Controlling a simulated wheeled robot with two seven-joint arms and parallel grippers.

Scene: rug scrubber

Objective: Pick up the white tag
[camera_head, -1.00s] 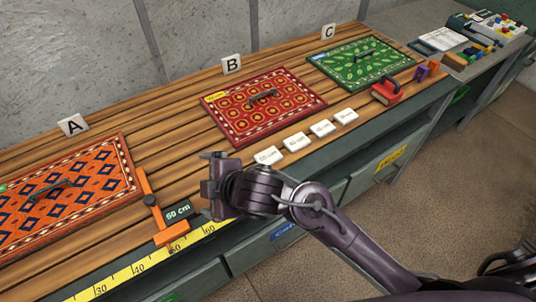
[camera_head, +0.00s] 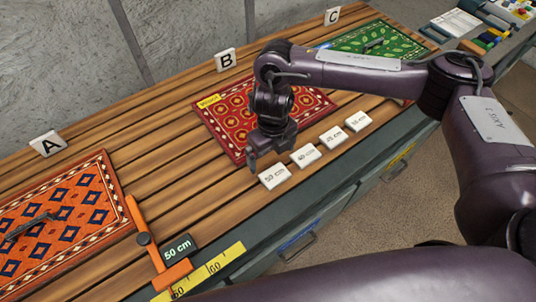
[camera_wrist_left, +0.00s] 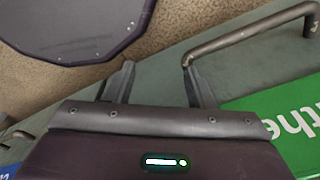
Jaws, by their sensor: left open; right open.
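Several white tags lie in a row near the table's front edge, printed with cm sizes. The nearest tag (camera_head: 274,177) seems to read 50 cm; the others are a second tag (camera_head: 306,156), a third tag (camera_head: 333,137) and the farthest tag (camera_head: 359,121). My right gripper (camera_head: 268,152) points down just behind the nearest tag, at the red rug's front edge, and looks apart from the tag. It is open and its fingertips are partly hard to make out. My left gripper (camera_wrist_left: 157,85) is open and empty in the left wrist view, away from the tags.
A red rug (camera_head: 225,123), an orange rug (camera_head: 85,215) and a green rug (camera_head: 400,42) lie on the wooden table. An orange measuring slide (camera_head: 146,240) and yellow ruler (camera_head: 222,265) are at the front left. A drawer handle (camera_wrist_left: 245,37) is near my left gripper.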

